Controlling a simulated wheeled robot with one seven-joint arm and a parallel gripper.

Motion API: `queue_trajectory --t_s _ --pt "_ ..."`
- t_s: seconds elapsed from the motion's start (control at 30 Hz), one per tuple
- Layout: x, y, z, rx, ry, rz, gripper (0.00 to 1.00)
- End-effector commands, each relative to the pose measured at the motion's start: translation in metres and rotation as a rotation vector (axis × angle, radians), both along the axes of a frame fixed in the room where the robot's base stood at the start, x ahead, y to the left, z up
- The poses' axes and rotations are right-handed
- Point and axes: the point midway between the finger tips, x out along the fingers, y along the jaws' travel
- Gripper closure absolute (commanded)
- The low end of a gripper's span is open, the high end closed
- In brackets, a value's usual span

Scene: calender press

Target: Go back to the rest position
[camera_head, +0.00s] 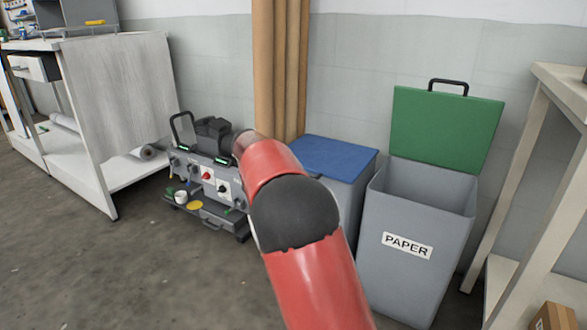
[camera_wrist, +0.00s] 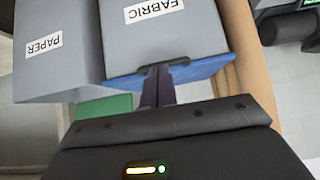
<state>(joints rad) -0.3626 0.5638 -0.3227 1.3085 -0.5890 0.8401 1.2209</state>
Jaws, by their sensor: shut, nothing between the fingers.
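My gripper (camera_wrist: 157,92) shows in the wrist view with its fingers together and nothing between them. Its fingertips appear close to the black handle (camera_wrist: 165,68) of the blue lid (camera_wrist: 205,80); I cannot tell whether they touch it. The blue lid lies down on the grey fabric bin (camera_wrist: 175,45), and it also shows in the head view (camera_head: 335,155). In the head view my red arm reaches toward this bin and hides my gripper and part of the bin.
The grey paper bin (camera_head: 415,270) stands at the right with its green lid (camera_head: 445,128) raised. A grey machine (camera_head: 212,180) stands left of my arm, before brown rolls (camera_head: 278,70). A white bench (camera_head: 120,90) is at the left, a shelf (camera_head: 560,90) at the right. The left floor is clear.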

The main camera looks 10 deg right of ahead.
Motion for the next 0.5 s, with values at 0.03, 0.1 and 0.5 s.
queue_trajectory --t_s 0.03,0.1,0.5 --pt "-0.004 0.005 -0.001 -0.001 -0.001 0.001 1.00" --pt "-0.008 0.008 -0.001 -0.001 -0.001 0.001 1.00" --pt "-0.126 -0.024 0.072 0.115 0.142 0.135 1.00"
